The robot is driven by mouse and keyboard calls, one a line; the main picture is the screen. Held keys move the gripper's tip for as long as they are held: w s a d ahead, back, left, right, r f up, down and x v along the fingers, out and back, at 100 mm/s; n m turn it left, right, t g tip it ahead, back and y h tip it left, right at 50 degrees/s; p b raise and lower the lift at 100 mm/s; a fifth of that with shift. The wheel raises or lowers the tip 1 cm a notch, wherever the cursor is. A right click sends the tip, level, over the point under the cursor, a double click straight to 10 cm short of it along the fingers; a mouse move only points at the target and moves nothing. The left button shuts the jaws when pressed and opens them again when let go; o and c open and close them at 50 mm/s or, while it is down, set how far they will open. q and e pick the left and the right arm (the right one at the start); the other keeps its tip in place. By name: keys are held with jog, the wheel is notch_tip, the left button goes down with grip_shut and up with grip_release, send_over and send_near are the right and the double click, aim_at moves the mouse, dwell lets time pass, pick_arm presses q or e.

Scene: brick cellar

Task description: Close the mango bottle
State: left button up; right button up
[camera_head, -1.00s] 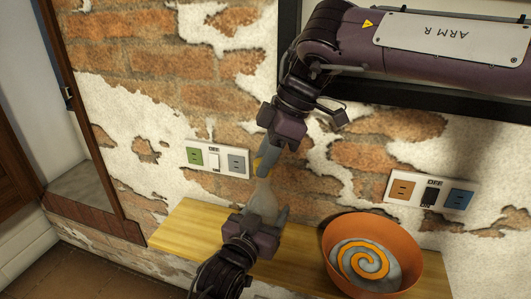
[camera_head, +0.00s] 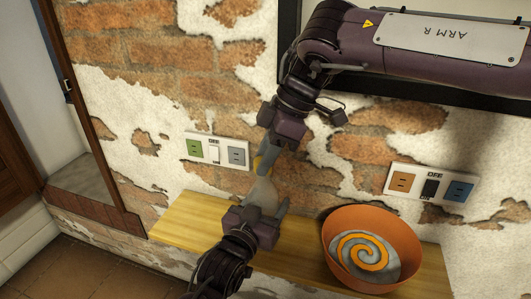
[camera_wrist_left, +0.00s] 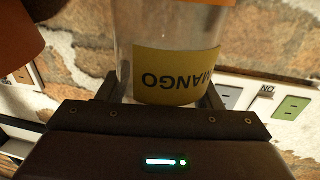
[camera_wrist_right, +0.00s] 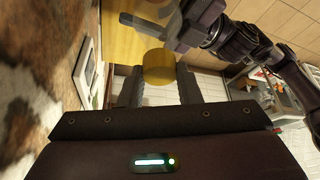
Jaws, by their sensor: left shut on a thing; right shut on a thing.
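The mango bottle (camera_head: 264,190), clear with a yellow label, is held in my left gripper (camera_head: 265,208) above the wooden shelf. The label (camera_wrist_left: 178,76) reads MANGO upside down in the left wrist view, with the fingers on either side. My right gripper (camera_head: 264,160) comes from above and is shut on a yellow cap (camera_head: 257,164). The cap also shows between its fingers in the right wrist view (camera_wrist_right: 158,66). The cap is at the bottle's narrow top, roughly in line with it. I cannot tell whether they touch.
An orange bowl (camera_head: 403,228) with an orange and grey spiral inside stands on the right of the wooden shelf (camera_head: 190,220). Switch plates (camera_head: 214,152) and (camera_head: 430,186) are on the brick wall close behind. The left part of the shelf is clear.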

jog(key=shift+f, duration=0.3)
pick_arm(q)
grip_shut()
pick_arm(e)
jog(key=m, duration=0.1)
jog(key=m+t, duration=0.1)
jog(key=m, duration=0.1)
jog(key=shift+s+a+f+m, duration=0.15)
jog(key=shift+s+m, duration=0.05)
jog(key=shift+m, duration=0.1)
jog(key=m+t+h, duration=0.1)
jog(key=m+t, duration=0.1)
jog(key=m, duration=0.2)
jog(key=shift+s+m, duration=0.1)
jog(key=shift+m, duration=0.3)
jog(key=m+t+h, duration=0.1)
jog(key=m, duration=0.2)
jog(key=m+t+h, duration=0.1)
jog(key=m, duration=0.2)
jog(key=shift+a, duration=0.15)
jog(key=m+h, duration=0.2)
jog(key=m, duration=0.3)
jog(key=shift+a, duration=0.1)
jog(key=shift+m, duration=0.4)
